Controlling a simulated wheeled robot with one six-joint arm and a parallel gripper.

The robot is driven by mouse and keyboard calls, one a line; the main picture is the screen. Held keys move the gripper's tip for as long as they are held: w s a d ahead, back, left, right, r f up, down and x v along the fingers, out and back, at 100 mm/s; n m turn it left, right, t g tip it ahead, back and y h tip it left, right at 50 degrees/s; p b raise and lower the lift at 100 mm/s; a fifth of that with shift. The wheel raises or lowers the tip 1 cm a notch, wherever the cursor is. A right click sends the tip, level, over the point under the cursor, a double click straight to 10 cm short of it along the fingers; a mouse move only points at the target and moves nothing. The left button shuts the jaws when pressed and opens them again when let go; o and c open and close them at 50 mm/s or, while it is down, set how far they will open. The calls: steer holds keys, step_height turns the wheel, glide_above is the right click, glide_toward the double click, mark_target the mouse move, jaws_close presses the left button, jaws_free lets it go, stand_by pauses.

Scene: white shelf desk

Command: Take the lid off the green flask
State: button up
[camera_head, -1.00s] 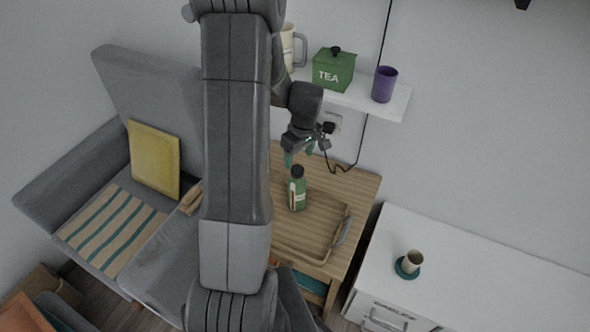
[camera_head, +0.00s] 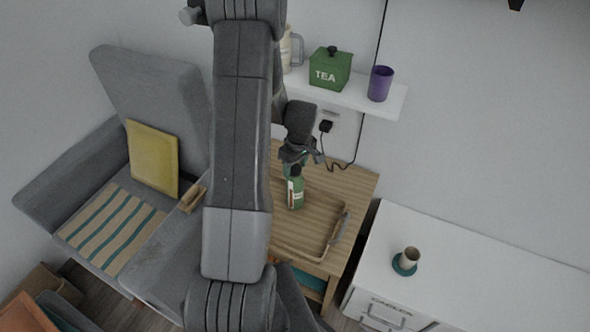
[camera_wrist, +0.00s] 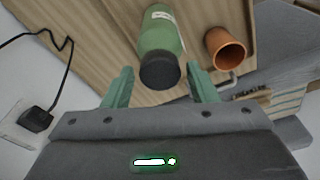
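The green flask (camera_head: 296,194) stands upright on a tray on the wooden side table. Its dark lid (camera_head: 296,170) is on top. In the wrist view the flask (camera_wrist: 157,32) shows with its black lid (camera_wrist: 160,71) towards me, between the two green fingers. My gripper (camera_wrist: 160,88) is open, with a gap between each finger and the lid. In the head view my gripper (camera_head: 296,164) is right at the flask's top, and its fingers are partly hidden there.
An orange-brown cup (camera_wrist: 226,48) stands close beside the flask in the wrist view. The wooden tray (camera_head: 318,256) has a raised handle at right. A shelf (camera_head: 350,98) with a green tea tin (camera_head: 330,70) and purple cup (camera_head: 380,84) is above. A black plug (camera_wrist: 37,118) is on the wall.

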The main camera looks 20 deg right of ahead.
steer(key=c, duration=0.7)
